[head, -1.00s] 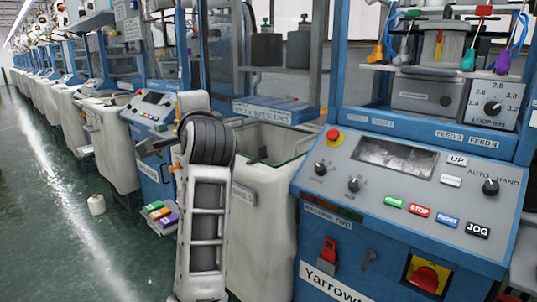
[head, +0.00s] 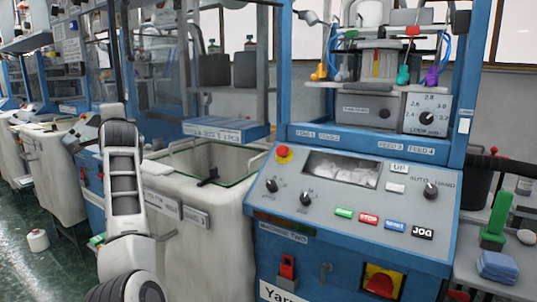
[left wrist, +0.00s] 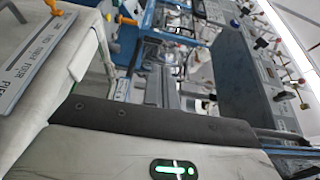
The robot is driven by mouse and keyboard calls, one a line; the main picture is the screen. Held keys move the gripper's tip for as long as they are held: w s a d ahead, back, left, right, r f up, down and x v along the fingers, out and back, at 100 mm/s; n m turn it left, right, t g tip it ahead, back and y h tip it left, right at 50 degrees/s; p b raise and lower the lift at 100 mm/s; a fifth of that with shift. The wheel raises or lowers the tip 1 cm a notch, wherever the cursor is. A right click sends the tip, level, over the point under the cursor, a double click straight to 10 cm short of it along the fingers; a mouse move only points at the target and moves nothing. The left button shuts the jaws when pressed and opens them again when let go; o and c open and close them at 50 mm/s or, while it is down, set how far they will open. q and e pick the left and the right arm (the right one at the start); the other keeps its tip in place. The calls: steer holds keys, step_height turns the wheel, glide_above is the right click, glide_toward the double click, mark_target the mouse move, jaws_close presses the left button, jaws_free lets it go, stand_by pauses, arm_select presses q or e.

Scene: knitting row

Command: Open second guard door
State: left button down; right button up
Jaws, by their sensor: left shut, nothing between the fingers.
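The guard door of machine two appears as a clear panel in a blue frame (head: 212,132), left of the blue post in the head view; it looks upright, and I cannot tell whether it is ajar. My left arm (head: 124,190) rises at the left of the head view, in front of the cream bins. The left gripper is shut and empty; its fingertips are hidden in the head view. The left wrist view shows my white hand housing (left wrist: 120,158) with a green light and a dark strip, close to machine frames. My right gripper is not in view.
A cream bin (head: 200,250) stands left of the sloped control panel (head: 345,190), which carries coloured buttons and a red stop knob. A side table with a blue cloth (head: 497,267) is at the right.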

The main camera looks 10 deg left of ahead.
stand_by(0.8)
arm_select(q)
steer(key=s+d+b, duration=0.3)
steer(key=s, duration=0.9)
steer(key=shift+s+b, duration=0.35)
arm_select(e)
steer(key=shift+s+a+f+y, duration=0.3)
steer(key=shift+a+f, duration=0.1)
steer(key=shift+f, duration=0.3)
arm_select(q)
steer(key=shift+f, duration=0.1)
